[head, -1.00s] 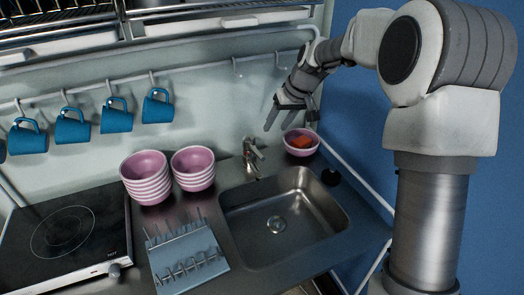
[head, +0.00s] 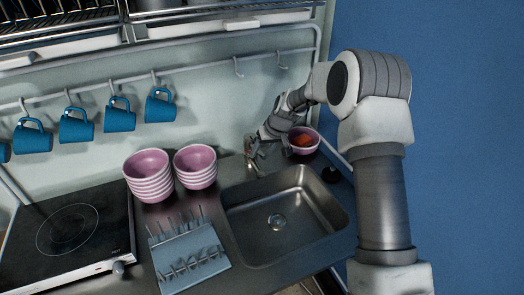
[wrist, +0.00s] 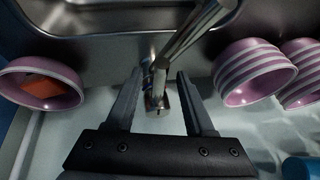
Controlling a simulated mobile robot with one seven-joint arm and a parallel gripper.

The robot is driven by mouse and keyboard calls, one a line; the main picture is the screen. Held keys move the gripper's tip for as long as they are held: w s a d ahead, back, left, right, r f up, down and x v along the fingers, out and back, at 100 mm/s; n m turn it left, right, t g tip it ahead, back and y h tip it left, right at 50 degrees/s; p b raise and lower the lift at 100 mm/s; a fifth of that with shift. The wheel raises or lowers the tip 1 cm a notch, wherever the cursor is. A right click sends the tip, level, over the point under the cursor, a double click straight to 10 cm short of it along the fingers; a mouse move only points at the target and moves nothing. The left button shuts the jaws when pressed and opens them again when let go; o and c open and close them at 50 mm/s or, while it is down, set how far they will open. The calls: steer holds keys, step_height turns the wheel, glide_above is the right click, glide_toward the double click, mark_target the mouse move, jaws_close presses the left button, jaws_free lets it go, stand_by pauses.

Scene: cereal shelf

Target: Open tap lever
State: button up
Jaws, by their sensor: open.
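The metal tap (wrist: 188,38) stands behind the sink. In the wrist view, its spout runs up and right toward the basin, and its lever end (wrist: 159,88) lies between my two fingers. My gripper (wrist: 160,108) is open, with one finger on each side of the lever and visible gaps between. In the head view my gripper (head: 255,153) is at the tap and partly covers it, so the lever cannot be made out there.
A sink basin (head: 290,215) lies in front of the tap. A pink bowl (head: 312,148) with an orange-red item stands close to my wrist on the right. Two stacks of striped bowls (head: 149,178) stand left of the tap. A dish rack (head: 190,257) is left of the sink.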

jaws_close()
stand_by(1.4)
